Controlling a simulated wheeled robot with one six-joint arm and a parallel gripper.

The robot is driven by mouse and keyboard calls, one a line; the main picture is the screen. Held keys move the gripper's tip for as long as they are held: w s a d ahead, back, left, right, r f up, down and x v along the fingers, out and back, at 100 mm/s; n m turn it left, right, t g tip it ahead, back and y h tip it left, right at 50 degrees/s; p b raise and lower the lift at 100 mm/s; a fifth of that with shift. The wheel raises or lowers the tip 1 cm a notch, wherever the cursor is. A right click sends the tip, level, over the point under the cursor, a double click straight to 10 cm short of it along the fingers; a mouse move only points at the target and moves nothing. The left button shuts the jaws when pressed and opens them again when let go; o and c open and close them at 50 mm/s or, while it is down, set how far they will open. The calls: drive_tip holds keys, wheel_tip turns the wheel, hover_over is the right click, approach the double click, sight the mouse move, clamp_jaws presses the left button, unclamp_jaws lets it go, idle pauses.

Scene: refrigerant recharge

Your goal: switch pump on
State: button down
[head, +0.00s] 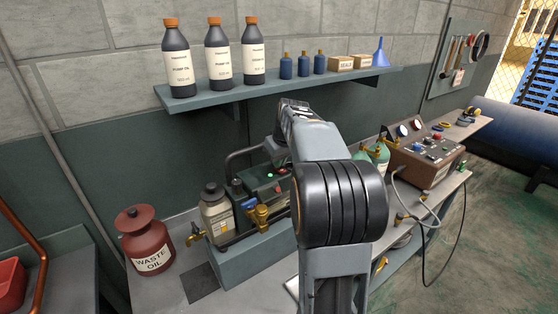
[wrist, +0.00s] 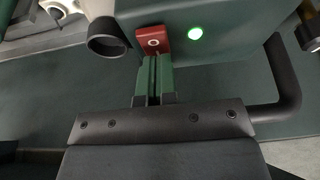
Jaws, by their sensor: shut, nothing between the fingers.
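The pump (head: 262,188) is a dark green housing with a black handle, standing on a grey-blue base on the bench. It also fills the top of the wrist view (wrist: 245,20). Its red switch (wrist: 153,40) has a pale round mark. In the head view my arm hides the gripper's fingertips and part of the pump.
A bottle (head: 216,213) and brass valves (head: 258,215) crowd the pump's front. A red waste oil can (head: 145,240) stands left. A shelf (head: 210,92) with bottles hangs above. A gauge box (head: 425,150) and green cylinders stand right. The black handle (wrist: 285,85) curves close to my gripper.

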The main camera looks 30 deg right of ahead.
drive_tip(key=shift+s+f, duration=0.3)
drive_tip(key=shift+f, duration=0.25)
drive_tip(key=shift+s+r, duration=0.1)
drive_tip(key=shift+s, duration=0.35)
drive_tip(key=shift+r, duration=0.55)
drive_tip(key=w+p+v, duration=0.1)
drive_tip(key=v, duration=1.2)
drive_tip(key=shift+s+r+p, duration=0.15)
drive_tip(key=shift+r+p, duration=0.2)
drive_tip(key=shift+r, duration=0.1)
drive_tip(key=s+a+f, duration=0.7)
drive_tip(key=a+f, duration=0.1)
drive_tip(key=a, duration=0.2)
drive_tip(key=s+a+f, duration=0.7)
drive_tip(key=a+f, duration=0.2)
drive_tip(key=a, duration=0.1)
drive_tip(key=shift+s+a+f+m, duration=0.15)
drive_tip(key=shift+s+f+m, duration=0.15)
drive_tip(key=shift+s, duration=0.1)
